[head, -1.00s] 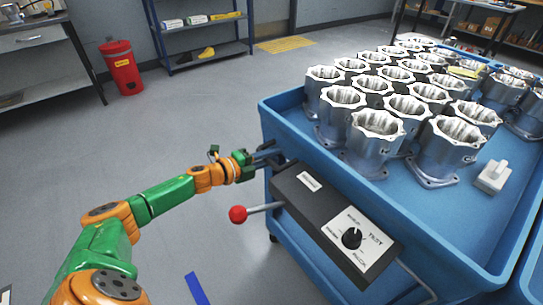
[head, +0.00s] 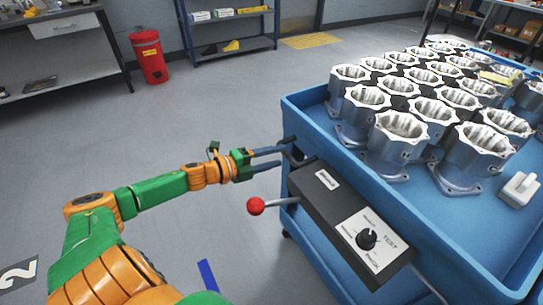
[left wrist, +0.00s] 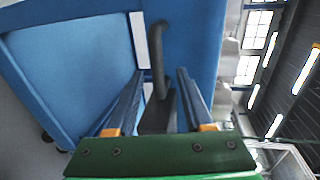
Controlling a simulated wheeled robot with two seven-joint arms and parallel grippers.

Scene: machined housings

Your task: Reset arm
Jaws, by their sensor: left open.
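My left gripper (head: 281,157) is at the near left corner of the blue cart (head: 340,235), its two dark fingers apart and empty. In the left wrist view, the gripper (left wrist: 158,92) has its fingers on either side of a black bar-like handle (left wrist: 158,50) in the picture. No finger is seen pressing on it; whether the handle lies fully between the fingertips I cannot tell. My right gripper is not in view.
Several silver machined housings (head: 398,140) stand on the cart's top. A black control box (head: 345,222) with a knob and a red-ball lever (head: 256,206) is on the cart's side, just below my gripper.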

